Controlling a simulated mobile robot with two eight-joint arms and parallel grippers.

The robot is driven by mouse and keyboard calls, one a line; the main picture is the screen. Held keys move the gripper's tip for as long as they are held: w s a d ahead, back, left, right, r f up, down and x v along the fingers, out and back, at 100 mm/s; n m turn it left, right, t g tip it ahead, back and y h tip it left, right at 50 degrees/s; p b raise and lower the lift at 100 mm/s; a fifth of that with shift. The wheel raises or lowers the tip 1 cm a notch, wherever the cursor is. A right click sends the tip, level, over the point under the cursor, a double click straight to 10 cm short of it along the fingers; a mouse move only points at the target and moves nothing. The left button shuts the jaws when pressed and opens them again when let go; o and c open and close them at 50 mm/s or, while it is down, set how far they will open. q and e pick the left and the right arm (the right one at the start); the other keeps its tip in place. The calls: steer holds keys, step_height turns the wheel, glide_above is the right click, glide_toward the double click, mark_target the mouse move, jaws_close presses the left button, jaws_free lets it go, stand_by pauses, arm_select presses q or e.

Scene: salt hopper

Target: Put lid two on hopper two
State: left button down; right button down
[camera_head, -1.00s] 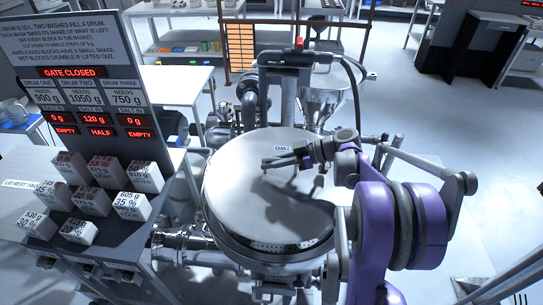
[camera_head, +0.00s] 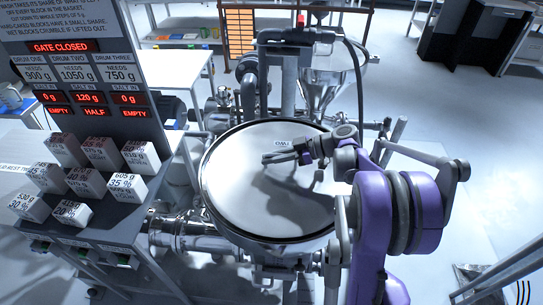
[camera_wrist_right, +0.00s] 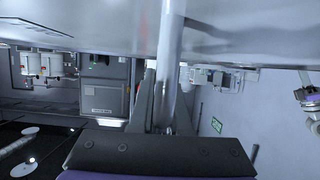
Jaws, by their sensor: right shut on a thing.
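Lid two is a wide, round, grey metal disc (camera_head: 245,200) marked TWO, in the middle of the head view. It lies level over the mouth of hopper two (camera_head: 268,254), whose body shows below the disc's front edge. I cannot tell whether the lid touches the rim all round. My right gripper (camera_head: 283,156) is over the lid's far half, shut on its handle. In the right wrist view the lid (camera_wrist_right: 90,30) is a grey plate across the top, and a pale upright bar (camera_wrist_right: 170,60) stands between the fingers (camera_wrist_right: 163,105). My left gripper is not in view.
A signboard (camera_head: 85,75) reading GATE CLOSED stands at the left, with several labelled white blocks (camera_head: 85,180) on the shelf below. Pipes and a metal funnel (camera_head: 325,88) stand close behind the hopper. Open floor lies to the right.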

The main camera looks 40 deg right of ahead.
steer(key=shift+f+b, duration=0.3)
steer(key=shift+f, duration=0.15)
stand_by(0.5)
steer(key=c, duration=0.8)
jaws_free()
